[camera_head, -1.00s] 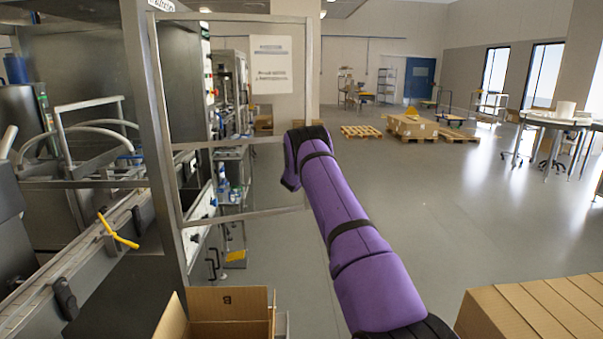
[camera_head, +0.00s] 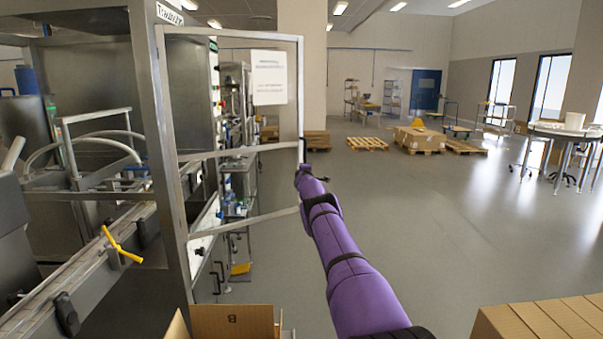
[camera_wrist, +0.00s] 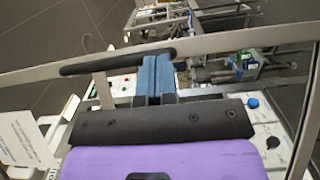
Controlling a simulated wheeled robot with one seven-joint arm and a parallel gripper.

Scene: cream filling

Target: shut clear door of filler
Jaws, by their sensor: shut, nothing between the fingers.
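The clear door (camera_head: 232,152) of the filler is a metal frame with see-through panes and a white notice. It stands open, swung out from the filler's post (camera_head: 160,150). My gripper (camera_head: 303,168) is at the door's free edge, small and partly hidden by my purple arm. In the wrist view the blue fingers of my gripper (camera_wrist: 157,76) are shut together and empty. They are at the right end of the door's black bar handle (camera_wrist: 118,62). The handle is not between them; I cannot tell whether they touch it.
The filler's conveyor (camera_head: 75,280) with a yellow lever (camera_head: 122,246) runs at the left. An open cardboard box (camera_head: 232,321) is below, and a closed carton (camera_head: 545,320) is at lower right. The floor right of the door is clear up to the pallets (camera_head: 367,144).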

